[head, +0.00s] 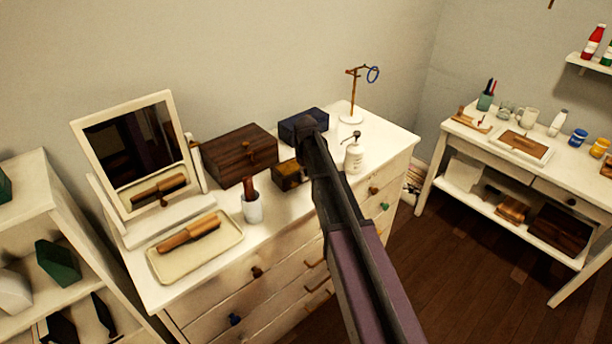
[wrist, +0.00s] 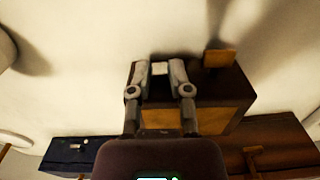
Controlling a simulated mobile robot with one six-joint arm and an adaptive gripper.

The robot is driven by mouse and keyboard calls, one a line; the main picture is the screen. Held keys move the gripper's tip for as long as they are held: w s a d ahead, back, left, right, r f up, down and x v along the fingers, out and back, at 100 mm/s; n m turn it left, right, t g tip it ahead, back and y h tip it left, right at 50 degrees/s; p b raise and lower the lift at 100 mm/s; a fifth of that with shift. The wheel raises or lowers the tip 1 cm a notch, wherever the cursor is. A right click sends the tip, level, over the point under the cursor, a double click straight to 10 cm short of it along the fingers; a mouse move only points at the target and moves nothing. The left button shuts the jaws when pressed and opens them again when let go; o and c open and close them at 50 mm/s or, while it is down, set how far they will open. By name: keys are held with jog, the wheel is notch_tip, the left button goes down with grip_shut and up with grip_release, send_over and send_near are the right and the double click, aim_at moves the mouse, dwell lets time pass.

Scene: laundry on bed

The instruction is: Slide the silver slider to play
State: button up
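My gripper (wrist: 159,72) shows in the wrist view with its two fingers apart, over the small dark wooden box (wrist: 212,88). A small pale silvery square (wrist: 160,68) shows between the fingertips; it may be the silver slider, and I cannot tell whether the fingers touch it. The small box has a brassy front and also shows in the head view (head: 287,177), beside my arm. In the head view my arm covers part of this blue box (head: 303,122) and hides the fingers.
A large brown wooden box (head: 240,152) stands left of the blue one. A white pump bottle (head: 354,157), a cup (head: 252,208), a tray (head: 165,270) and a mirror (head: 130,150) also stand on the white dresser (head: 385,165). A side table (head: 455,128) is at the right.

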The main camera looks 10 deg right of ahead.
grip_shut()
jog(key=shift+w+d, duration=0.4)
jog(key=shift+d, duration=0.45)
jog(key=o, duration=0.7)
grip_release()
jog(key=shift+o, duration=0.2)
jog(key=shift+s+a, duration=0.1)
